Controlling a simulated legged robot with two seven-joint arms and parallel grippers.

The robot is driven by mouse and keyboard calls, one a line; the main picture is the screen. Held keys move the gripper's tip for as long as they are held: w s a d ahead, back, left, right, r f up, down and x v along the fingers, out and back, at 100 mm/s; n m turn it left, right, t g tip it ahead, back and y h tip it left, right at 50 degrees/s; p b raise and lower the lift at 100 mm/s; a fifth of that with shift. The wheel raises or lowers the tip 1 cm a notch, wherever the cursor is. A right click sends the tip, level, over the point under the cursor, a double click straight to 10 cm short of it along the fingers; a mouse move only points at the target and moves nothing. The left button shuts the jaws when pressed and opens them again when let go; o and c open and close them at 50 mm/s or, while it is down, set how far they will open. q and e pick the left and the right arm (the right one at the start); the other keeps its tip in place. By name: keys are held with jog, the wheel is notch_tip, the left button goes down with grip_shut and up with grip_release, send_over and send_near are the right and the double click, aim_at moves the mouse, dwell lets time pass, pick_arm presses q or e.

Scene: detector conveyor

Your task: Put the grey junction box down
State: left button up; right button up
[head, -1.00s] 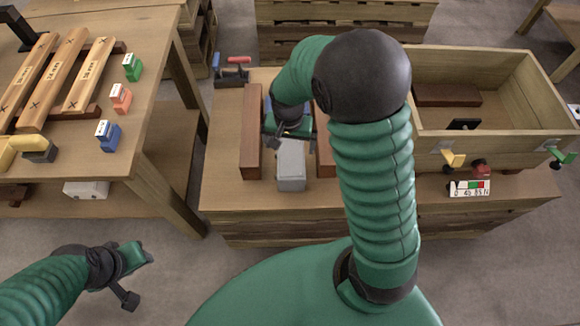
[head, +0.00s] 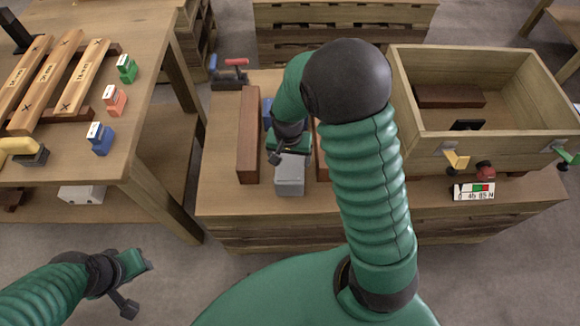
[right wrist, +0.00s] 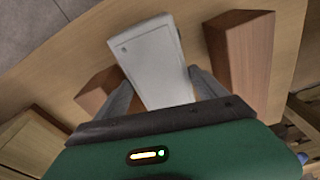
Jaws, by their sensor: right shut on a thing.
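The grey junction box (head: 289,178) is between two brown blocks on the wooden bench, near its front edge. In the right wrist view the box (right wrist: 152,60) is a pale grey block with a small round mark near one corner. My right gripper (head: 290,158) is shut on the box, with a finger on either side of it in the wrist view (right wrist: 160,92). The head view does not show clearly whether the box touches the bench top. My left gripper (head: 138,282) is open and empty, low at the left, away from the bench.
The left brown block (head: 248,135) stands beside the box; the right one (head: 322,160) is partly hidden by my arm. A wooden crate (head: 480,140) stands at the right. A blue thing (head: 267,112) lies behind the box. A side table (head: 140,140) stands left.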

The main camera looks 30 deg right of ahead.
jog(key=shift+w+a+r, duration=0.1)
jog(key=shift+a, duration=0.2)
jog(key=c, duration=0.7)
jog(key=shift+d, duration=0.1)
jog(key=shift+c, duration=1.2)
jog(key=shift+d, duration=0.2)
jog(key=shift+c, duration=0.3)
jog(key=shift+r, duration=0.1)
